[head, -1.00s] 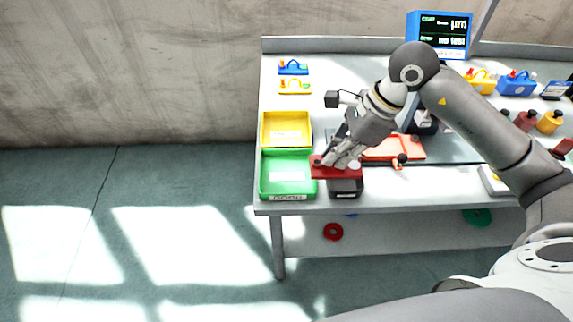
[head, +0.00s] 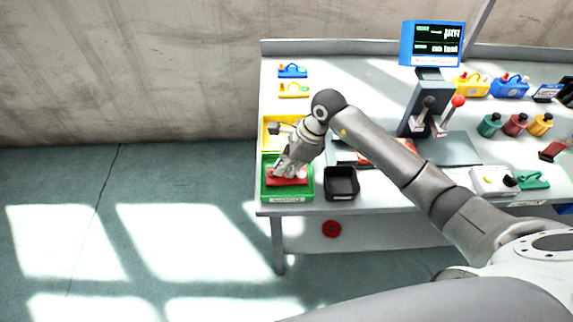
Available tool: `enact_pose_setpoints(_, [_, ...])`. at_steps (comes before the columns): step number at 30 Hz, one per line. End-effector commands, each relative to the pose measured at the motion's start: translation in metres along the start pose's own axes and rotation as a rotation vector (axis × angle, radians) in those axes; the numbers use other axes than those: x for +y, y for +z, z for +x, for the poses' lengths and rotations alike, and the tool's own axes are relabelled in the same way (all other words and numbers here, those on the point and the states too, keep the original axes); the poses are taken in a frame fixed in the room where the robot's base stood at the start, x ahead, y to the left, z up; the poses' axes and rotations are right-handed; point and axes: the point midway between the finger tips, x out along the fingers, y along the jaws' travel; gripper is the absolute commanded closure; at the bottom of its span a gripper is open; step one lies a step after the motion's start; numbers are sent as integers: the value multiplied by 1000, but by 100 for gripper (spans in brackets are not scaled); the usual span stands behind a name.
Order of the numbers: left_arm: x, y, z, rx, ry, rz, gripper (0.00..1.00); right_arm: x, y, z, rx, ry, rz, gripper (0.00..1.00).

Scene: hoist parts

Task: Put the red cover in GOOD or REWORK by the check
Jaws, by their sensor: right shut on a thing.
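My right gripper (head: 287,172) is shut on the red cover (head: 287,181) and holds it over or inside the green tray (head: 287,198) at the front left of the bench. I cannot tell whether the cover touches the tray floor. The label on the green tray's front is too small to read surely. The yellow tray (head: 268,132) is just behind it, partly hidden by my gripper and wrist. The blue-framed monitor (head: 436,42) at the back shows two rows of text, the lower reading "no test". My left gripper is not in view.
A small black bin (head: 341,184) stands right of the green tray. A press-like fixture (head: 428,108) with a red-knobbed lever stands behind my right arm. Blue (head: 293,70) and yellow (head: 293,90) parts lie at the back left. Coloured bottles stand at the right.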

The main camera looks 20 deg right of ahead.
Motion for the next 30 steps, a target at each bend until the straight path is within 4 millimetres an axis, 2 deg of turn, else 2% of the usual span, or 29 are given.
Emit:
enact_pose_setpoints(3, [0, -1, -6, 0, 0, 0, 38, -1, -2, 6, -5, -3, 1, 100])
enact_pose_setpoints(14, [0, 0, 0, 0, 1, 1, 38, -2, -4, 12, -4, -5, -1, 100])
enact_pose_setpoints(15, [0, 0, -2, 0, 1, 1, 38, -1, -4, 11, -3, -3, -1, 88])
enact_pose_setpoints(19, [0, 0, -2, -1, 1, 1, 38, -1, -4, 11, -3, -3, -1, 72])
enact_pose_setpoints(30, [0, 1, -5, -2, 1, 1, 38, -1, -3, 8, -4, -3, 0, 72])
